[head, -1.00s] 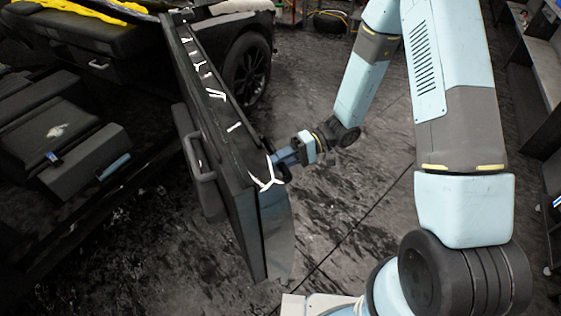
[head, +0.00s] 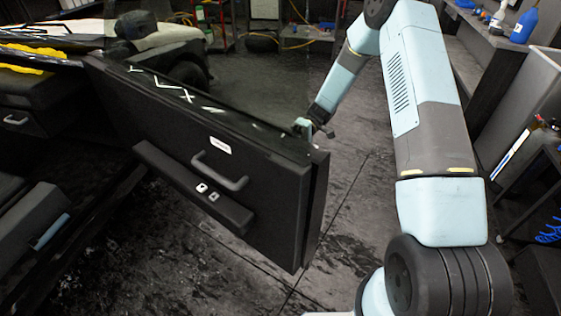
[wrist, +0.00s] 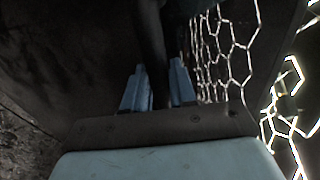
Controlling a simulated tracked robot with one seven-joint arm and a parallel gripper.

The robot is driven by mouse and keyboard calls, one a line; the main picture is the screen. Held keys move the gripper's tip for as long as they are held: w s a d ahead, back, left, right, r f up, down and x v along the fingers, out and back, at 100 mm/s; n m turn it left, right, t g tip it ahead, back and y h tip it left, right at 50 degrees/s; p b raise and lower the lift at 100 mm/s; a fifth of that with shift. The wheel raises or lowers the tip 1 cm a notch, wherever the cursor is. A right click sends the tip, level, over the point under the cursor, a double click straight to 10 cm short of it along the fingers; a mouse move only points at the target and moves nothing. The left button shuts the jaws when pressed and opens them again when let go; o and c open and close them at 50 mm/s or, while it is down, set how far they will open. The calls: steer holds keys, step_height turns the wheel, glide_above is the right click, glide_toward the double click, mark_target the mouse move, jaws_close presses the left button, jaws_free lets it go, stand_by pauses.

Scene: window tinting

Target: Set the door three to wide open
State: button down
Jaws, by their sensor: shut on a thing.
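The car door (head: 200,160) is black and swung out from the car, with its inner side facing the head camera. An inner pull handle (head: 219,171) and a long armrest show on it. White zigzag marks run along its upper edge. My gripper (head: 308,127) is at the far side of the door, near its free upper end. In the wrist view, my gripper (wrist: 158,88) has its two blue fingers on either side of a dark bar (wrist: 151,45), shut on it. The bar looks like the outer handle of the door. The contact is hidden from the head camera.
The car seats (head: 35,222) are at the left, inside the door opening. A workbench (head: 500,65) with bottles stands at the right. A shelf (head: 310,35) and a second vehicle are at the back. Dark floor is open around the door's free end.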

steer(key=shift+w+d+f, duration=0.2)
steer(key=shift+w+d, duration=0.15)
steer(key=shift+d, duration=0.2)
steer(key=c, duration=1.2)
jaws_free()
steer(key=shift+w+d, duration=0.15)
steer(key=shift+o, duration=1)
steer(key=shift+a, duration=0.2)
steer(key=v, duration=1.3)
steer(key=shift+w+d, duration=0.15)
steer(key=shift+w, duration=0.2)
